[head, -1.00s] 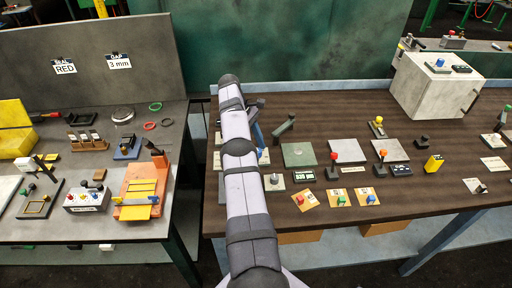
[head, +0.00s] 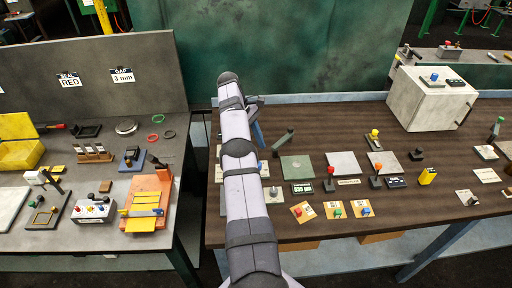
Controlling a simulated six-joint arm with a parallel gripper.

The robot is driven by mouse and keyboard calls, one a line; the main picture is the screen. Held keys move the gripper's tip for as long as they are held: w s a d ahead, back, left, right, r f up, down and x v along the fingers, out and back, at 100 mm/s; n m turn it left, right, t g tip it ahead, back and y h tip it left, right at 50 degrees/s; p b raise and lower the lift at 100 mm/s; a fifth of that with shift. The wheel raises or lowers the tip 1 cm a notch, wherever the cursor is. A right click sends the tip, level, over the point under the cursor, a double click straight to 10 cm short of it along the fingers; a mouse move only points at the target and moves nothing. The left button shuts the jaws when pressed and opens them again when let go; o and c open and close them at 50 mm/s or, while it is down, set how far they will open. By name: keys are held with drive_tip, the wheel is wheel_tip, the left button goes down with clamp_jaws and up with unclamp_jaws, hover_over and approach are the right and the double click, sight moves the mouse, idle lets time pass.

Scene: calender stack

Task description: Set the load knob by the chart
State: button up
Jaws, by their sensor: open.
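My arm rises through the middle of the head view; my gripper is not clearly seen, hidden behind the arm's upper end. No knob can be read as labelled for load. A pale plate with a small dark knob (head: 273,191) lies right of my arm, beside a dark display (head: 302,188) with lit digits. A blue knob (head: 262,166) shows partly behind the arm. No chart can be read for certain. Three orange cards (head: 303,212) with red, green and blue pieces lie near the right table's front edge; their print is too small to read.
The right table (head: 432,208) also holds upright levers (head: 376,170), a yellow block (head: 428,176) and a white box (head: 430,101). The left table (head: 100,243) holds an orange fixture (head: 148,194) and a grey knob box (head: 94,211). A gap separates the tables.

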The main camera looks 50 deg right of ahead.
wheel_tip(320, 180, up, 2)
drive_tip(key=shift+r+p, duration=0.25)
drive_tip(key=shift+p, duration=0.5)
